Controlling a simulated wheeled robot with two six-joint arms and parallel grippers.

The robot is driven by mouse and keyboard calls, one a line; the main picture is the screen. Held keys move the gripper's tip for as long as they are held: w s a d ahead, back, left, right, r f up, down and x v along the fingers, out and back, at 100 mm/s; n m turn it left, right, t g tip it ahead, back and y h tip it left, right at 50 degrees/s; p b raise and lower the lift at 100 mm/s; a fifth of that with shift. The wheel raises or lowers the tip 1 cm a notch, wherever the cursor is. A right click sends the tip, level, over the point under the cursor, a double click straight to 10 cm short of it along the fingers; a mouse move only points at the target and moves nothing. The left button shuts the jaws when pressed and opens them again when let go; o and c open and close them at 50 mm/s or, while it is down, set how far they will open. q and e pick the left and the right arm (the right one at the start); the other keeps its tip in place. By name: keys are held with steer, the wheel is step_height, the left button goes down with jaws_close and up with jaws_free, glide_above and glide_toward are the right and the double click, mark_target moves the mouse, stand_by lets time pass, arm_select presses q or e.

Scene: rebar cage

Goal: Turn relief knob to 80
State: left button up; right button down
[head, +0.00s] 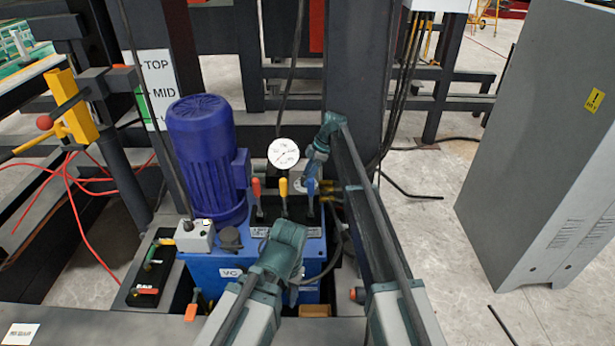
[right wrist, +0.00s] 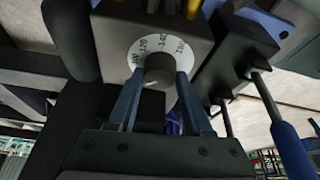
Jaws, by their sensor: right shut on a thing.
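The relief knob (right wrist: 160,68) is a grey round knob in the middle of a white ring dial (right wrist: 147,47) with printed numbers, 120 among them, in the right wrist view. Its pointer mark cannot be made out. My right gripper (right wrist: 160,78) has one finger on each side of the knob and is shut on it. In the head view my right gripper (head: 311,168) reaches down behind the coloured levers, beside the white pressure gauge (head: 284,154). The gauge needle is too small to read. My left arm's wrist shows low in the middle of the head view; its fingers cannot be made out.
Red, yellow and blue levers (head: 283,187) stand on the blue power unit (head: 212,272), close to both arms. A blue motor (head: 205,150) stands at left. A dark post (head: 350,75) rises behind the right gripper.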

stand_by(0.4)
steer(key=shift+c, duration=1.6)
jaws_free()
steer(key=shift+r, duration=0.15)
steer(key=p+v, duration=1.2)
steer(key=v, duration=0.1)
steer(key=shift+r+p, duration=0.3)
steer(key=shift+p, duration=0.05)
steer(key=shift+w, duration=0.1)
